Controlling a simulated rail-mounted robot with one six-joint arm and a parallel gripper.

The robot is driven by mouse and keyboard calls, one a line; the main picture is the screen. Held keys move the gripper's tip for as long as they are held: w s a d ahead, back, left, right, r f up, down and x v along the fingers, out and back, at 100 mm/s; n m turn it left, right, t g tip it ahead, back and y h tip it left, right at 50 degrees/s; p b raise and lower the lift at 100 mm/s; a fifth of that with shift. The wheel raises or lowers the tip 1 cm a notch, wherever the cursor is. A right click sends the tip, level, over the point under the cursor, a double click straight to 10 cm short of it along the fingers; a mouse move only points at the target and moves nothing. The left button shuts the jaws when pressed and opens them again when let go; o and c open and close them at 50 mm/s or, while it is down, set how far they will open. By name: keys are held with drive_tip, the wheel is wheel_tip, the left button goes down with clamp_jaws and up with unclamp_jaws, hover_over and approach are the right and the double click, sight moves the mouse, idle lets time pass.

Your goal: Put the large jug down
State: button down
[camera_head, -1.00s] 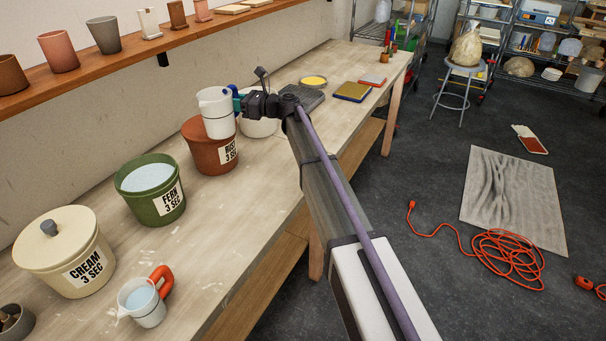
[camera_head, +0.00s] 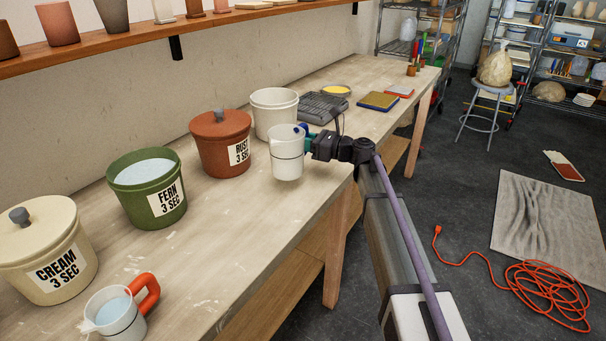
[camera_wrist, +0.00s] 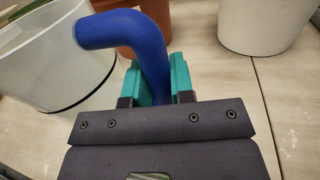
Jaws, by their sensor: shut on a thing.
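The large jug (camera_head: 287,158) is white with a dark line around it and a blue handle. It is upright over the bench (camera_head: 245,215), in front of the white bucket and right of the rust bucket. I cannot tell whether its base touches the bench top. My gripper (camera_head: 309,145) reaches it from the right. In the wrist view the teal fingers (camera_wrist: 158,82) are shut on the blue handle (camera_wrist: 124,30), and the jug's pale body (camera_wrist: 55,70) is at the left.
The rust bucket (camera_head: 222,150), green fern bucket (camera_head: 135,198) and cream bucket (camera_head: 45,262) line the bench's back. A white bucket (camera_head: 272,115) stands behind the jug. A small jug (camera_head: 118,318) with an orange handle is at the front left. Bare bench lies left of the large jug.

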sight(305, 153)
wheel_tip(305, 153, down, 5)
drive_tip(key=b, duration=0.3)
drive_tip(key=shift+r+b, duration=0.1)
drive_tip(key=shift+b, duration=0.2)
drive_tip(key=shift+r, duration=0.25)
drive_tip(key=shift+f, duration=0.15)
drive_tip(key=c, duration=1)
unclamp_jaws()
drive_tip(key=shift+r+p, duration=0.2)
drive_tip(key=shift+p, duration=0.1)
drive_tip(key=v, duration=1.2)
